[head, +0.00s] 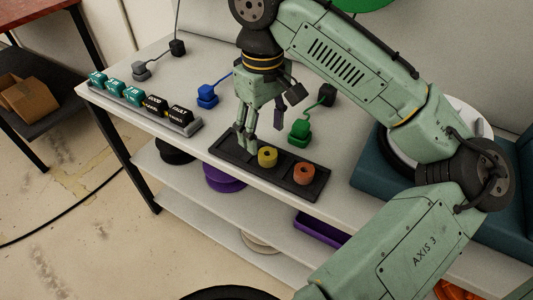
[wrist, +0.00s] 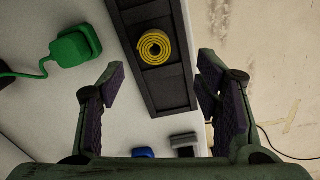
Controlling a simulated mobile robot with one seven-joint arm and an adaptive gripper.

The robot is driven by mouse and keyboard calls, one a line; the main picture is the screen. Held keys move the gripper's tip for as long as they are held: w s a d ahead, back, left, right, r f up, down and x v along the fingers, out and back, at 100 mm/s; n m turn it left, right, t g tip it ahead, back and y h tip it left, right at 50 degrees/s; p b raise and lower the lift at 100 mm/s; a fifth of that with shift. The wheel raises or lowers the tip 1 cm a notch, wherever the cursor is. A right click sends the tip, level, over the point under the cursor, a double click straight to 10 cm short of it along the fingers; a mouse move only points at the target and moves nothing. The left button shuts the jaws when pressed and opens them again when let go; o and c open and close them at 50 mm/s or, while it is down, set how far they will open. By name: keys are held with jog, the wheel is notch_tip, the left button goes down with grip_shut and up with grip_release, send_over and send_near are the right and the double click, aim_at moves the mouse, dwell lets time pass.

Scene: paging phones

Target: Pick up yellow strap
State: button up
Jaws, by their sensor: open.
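The yellow strap (head: 267,157) is a small coiled roll in the middle compartment of a black tray (head: 229,157) on the table. In the wrist view the yellow strap (wrist: 155,47) shows from above as a spiral, beyond the fingertips and roughly midway between their lines. My gripper (head: 263,132) is open and empty, above the tray's left part, just left of and behind the strap. In the wrist view my gripper (wrist: 161,78) has its two fingers spread wide, with the tray between them. The fingers are apart from the strap.
An orange roll (head: 304,173) sits in the tray's right compartment. A green phone-like block (head: 300,130) with a cord stands behind the tray. A blue one (head: 207,96) stands to the left, near a row of labelled blocks (head: 146,102). The tray lies along the table's front edge.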

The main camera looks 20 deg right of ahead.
aim_at(268, 153)
jog(key=f, duration=0.2)
jog(key=d+f, duration=0.1)
jog(key=f, duration=0.1)
jog(key=shift+s+f+p, duration=0.2)
jog(key=shift+f+p, duration=0.2)
jog(key=shift+f, duration=0.55)
jog(key=shift+c, duration=0.6)
jog(key=c, duration=0.8)
